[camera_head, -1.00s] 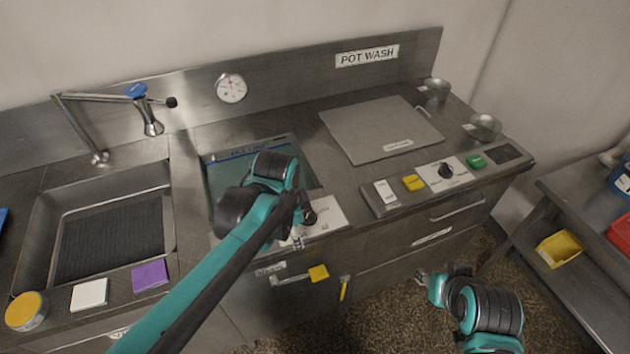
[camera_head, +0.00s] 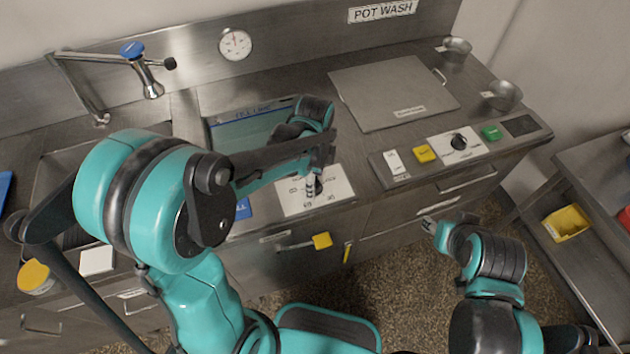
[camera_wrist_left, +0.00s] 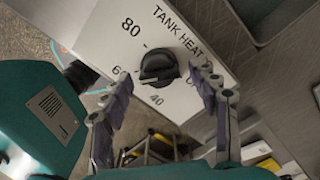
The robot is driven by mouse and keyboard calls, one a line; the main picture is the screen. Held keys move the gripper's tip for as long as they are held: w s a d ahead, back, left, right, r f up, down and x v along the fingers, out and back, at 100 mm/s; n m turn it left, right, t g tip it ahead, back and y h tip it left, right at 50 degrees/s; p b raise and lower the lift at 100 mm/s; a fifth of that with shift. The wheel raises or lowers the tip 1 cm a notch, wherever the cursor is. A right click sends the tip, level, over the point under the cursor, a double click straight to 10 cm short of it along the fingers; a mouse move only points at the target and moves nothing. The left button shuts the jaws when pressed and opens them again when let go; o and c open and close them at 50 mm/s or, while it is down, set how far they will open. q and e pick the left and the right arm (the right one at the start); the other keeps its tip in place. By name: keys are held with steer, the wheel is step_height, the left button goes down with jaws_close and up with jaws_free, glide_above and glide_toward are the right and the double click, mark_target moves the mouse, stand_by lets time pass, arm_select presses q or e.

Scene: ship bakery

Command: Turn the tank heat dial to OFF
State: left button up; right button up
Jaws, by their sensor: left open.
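The tank heat dial (camera_wrist_left: 158,66) is a black knob on a white panel (camera_wrist_left: 122,42) marked TANK HEAT, with 80, 60, 40 and a partly covered OFF. A pale mark on the knob's lower edge appears to face between 60 and 40. My left gripper (camera_wrist_left: 163,92) is open, its fingertips on either side of the dial's lower edge, with no clear contact. In the head view the left gripper (camera_head: 314,182) is over the panel (camera_head: 338,186) and hides much of the dial. My right gripper (camera_head: 432,225) hangs away from it, over the floor.
The tank (camera_head: 250,128) lies behind the panel. Right of it are a grey lid (camera_head: 390,90), a second control panel with another black knob (camera_head: 459,142), a yellow button (camera_head: 424,154) and a green button (camera_head: 491,133).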

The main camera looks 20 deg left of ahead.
arm_select(q)
steer(key=c, duration=1.2)
steer(key=shift+o, duration=0.2)
